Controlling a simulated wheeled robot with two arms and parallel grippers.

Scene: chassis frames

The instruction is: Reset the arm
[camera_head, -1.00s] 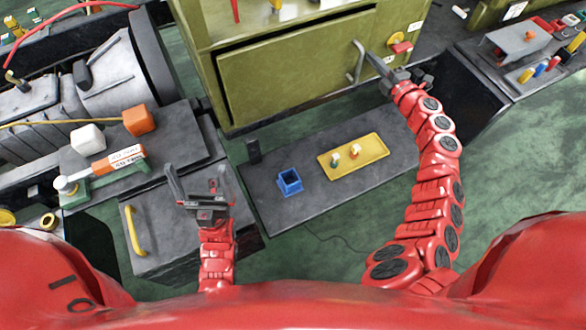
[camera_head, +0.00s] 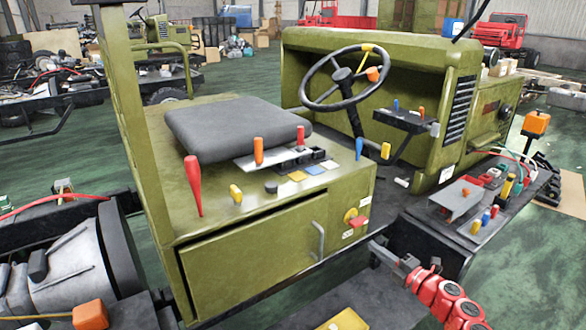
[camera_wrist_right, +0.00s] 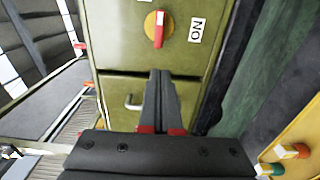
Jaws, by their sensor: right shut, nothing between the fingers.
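My right arm enters the head view at the lower right, in red segments. My right gripper (camera_head: 378,247) points at the olive cabinet (camera_head: 250,262), just below and right of its handle (camera_head: 318,240). In the right wrist view the gripper's dark fingers (camera_wrist_right: 161,90) are together with nothing between them. They overlap the cabinet front below a red switch on a yellow round plate (camera_wrist_right: 158,30); I cannot tell if they touch it. The same red and yellow switch shows in the head view (camera_head: 356,219). My left gripper is out of view.
A yellow tray (camera_head: 344,320) shows at the bottom edge. A side platform (camera_head: 480,220) with small parts stands at right. Green floor (camera_head: 540,270) is open at lower right.

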